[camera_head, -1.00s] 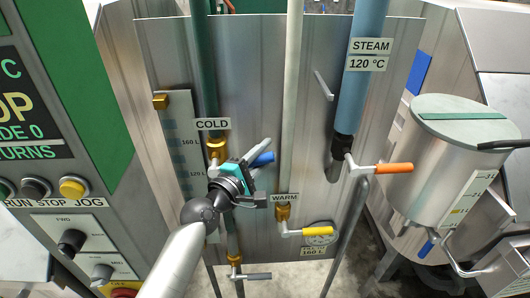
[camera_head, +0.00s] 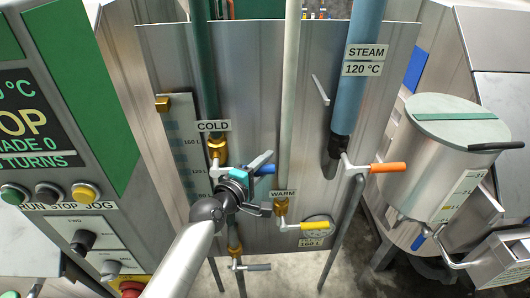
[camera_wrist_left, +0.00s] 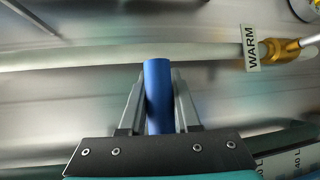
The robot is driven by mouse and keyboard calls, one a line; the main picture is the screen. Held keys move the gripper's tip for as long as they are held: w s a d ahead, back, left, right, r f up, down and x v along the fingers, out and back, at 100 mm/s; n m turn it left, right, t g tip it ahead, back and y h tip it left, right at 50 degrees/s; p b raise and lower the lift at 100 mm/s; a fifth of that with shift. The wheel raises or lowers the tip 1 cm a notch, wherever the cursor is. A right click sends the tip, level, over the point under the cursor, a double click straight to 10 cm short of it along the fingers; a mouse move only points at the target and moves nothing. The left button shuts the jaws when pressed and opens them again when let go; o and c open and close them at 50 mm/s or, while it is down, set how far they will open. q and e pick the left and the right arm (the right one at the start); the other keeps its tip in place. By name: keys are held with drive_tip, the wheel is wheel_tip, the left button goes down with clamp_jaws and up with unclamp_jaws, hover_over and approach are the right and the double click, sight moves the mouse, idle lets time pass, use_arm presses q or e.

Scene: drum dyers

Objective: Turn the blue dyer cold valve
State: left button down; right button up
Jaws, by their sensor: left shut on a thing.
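The blue handle (camera_head: 265,169) of the cold valve points right from the brass fitting (camera_head: 217,148) under the COLD label (camera_head: 214,126). My left gripper (camera_head: 258,170) reaches in from the lower left and covers the handle's middle; only the blue tip shows past the fingers. In the left wrist view the blue handle (camera_wrist_left: 157,95) stands between the two grey fingers (camera_wrist_left: 158,104), which are shut on it. My right gripper is not in view.
A yellow-handled warm valve (camera_head: 313,226) sits just right and below. An orange-handled steam valve (camera_head: 387,168) is farther right by the blue pipe (camera_head: 362,80). A pale vertical pipe (camera_head: 291,90) runs close beside the gripper. The button panel (camera_head: 70,215) stands left.

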use_arm(q)
drive_tip(key=shift+f, duration=0.1)
drive_tip(key=c, duration=0.6)
unclamp_jaws()
drive_tip(key=v, duration=1.5)
drive_tip(key=shift+s, duration=0.2)
